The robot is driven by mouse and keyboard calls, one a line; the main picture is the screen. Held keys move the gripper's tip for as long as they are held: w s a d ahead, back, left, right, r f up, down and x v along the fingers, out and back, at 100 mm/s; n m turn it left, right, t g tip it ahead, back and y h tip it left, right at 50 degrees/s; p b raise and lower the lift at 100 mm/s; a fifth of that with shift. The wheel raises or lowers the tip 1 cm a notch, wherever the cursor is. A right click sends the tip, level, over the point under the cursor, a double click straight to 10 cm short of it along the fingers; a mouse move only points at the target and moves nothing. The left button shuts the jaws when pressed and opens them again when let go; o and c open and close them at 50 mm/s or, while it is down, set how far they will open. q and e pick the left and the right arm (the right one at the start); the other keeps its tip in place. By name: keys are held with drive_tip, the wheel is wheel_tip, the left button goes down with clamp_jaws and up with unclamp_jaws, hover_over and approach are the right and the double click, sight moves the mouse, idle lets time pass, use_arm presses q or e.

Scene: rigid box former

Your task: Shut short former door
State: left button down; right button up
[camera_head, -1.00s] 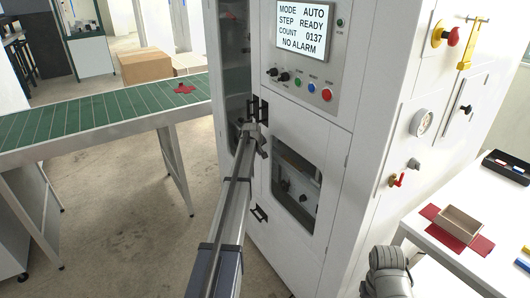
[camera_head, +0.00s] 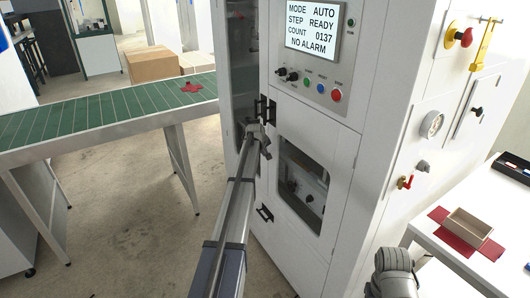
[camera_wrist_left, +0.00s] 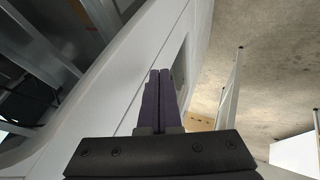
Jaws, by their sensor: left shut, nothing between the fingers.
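The white box former (camera_head: 345,140) fills the middle of the head view. Its short door (camera_head: 282,218) has a dark window on the lower front and looks about flush with the front; I cannot tell if it is fully shut. Black handles (camera_head: 264,213) show along its left edge. My left gripper (camera_head: 263,140) is shut and empty in front of the upper left part of the door, just below the upper handles. Contact is unclear. In the left wrist view its closed fingers (camera_wrist_left: 160,100) point along a white panel. My right gripper is out of view.
A green conveyor (camera_head: 100,113) with a red flat blank (camera_head: 192,88) stands at left. Cardboard boxes (camera_head: 153,65) lie behind it. A white table (camera_head: 440,232) with an open box (camera_head: 468,224) stands at right. The floor between conveyor and former is clear.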

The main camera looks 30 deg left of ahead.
use_arm(q)
drive_tip(key=s+a+p+v, duration=0.1)
drive_tip(key=p+v, duration=0.7)
drive_tip(key=v, duration=0.3)
drive_tip(key=shift+s+a+f, duration=0.3)
drive_tip(key=shift+a+f, duration=0.1)
drive_tip(key=shift+a, duration=0.15)
drive_tip(key=s+d+f+m+g+h, duration=0.15)
drive_tip(key=s+d+m, duration=0.35)
drive_tip(key=d, duration=1)
drive_tip(key=s+d+f+m+g+h, duration=0.1)
drive_tip(key=s+d+f+m+g, duration=0.1)
drive_tip(key=s+d, duration=0.95)
drive_tip(key=s+d+m+g+y, duration=0.2)
drive_tip(key=s+d+m, duration=0.7)
drive_tip(key=s+d, duration=1.2)
drive_tip(key=shift+s+f+g, duration=0.3)
drive_tip(key=shift+s+g, duration=0.25)
drive_tip(key=shift+g, duration=0.5)
